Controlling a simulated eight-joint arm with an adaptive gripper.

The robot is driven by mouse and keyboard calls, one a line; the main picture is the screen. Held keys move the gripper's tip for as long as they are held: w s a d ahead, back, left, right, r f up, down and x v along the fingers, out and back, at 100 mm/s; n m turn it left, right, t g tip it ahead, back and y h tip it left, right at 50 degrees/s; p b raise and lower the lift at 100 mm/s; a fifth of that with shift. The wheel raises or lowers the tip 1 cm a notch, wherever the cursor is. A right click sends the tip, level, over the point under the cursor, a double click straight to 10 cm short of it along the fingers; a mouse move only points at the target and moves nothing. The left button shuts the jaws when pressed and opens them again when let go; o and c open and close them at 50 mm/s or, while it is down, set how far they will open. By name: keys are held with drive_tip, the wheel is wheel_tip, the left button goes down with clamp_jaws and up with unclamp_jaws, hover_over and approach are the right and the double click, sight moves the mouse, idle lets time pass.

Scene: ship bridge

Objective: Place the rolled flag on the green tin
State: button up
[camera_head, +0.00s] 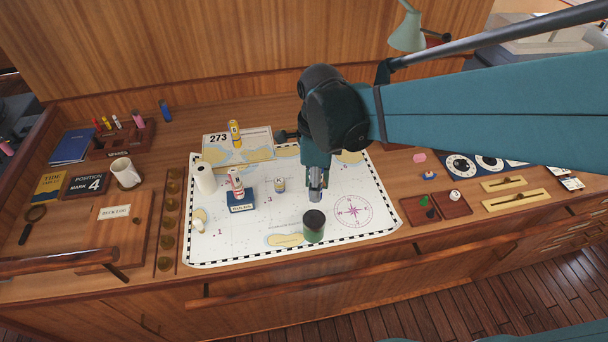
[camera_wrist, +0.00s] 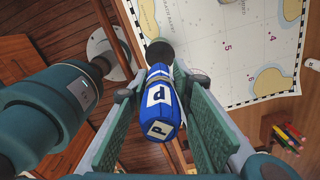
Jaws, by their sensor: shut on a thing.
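The rolled flag (camera_wrist: 161,105) is blue with white patches and a letter P. In the wrist view it lies between the two green-padded jaws of my gripper (camera_wrist: 164,115), which is shut on it. In the head view my gripper (camera_head: 315,196) points down over the chart, just behind and above the green tin (camera_head: 314,228); the held flag is mostly hidden there by the fingers. The tin stands upright on the chart near its front edge, with a dark top. A dark round top, probably the tin's (camera_wrist: 160,52), shows beyond the flag's far end; I cannot tell if they touch.
The chart (camera_head: 350,210) covers the middle of the desk. A wooden tray (camera_head: 436,208) lies to the right.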

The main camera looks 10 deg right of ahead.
drive_tip(key=shift+f, duration=0.15)
hover_over(315, 219)
drive_tip(key=shift+w+f, duration=0.1)
drive_tip(key=shift+f, duration=2.7)
drive_tip(key=shift+a+f, duration=0.1)
drive_tip(key=shift+f, duration=1.95)
drive_tip(key=shift+f+b, duration=0.2)
drive_tip(key=shift+b, duration=0.1)
drive_tip(key=o, duration=0.9)
drive_tip(key=shift+r, duration=0.2)
drive_tip(key=shift+r+p, duration=0.4)
drive_tip(key=shift+r, duration=5.6)
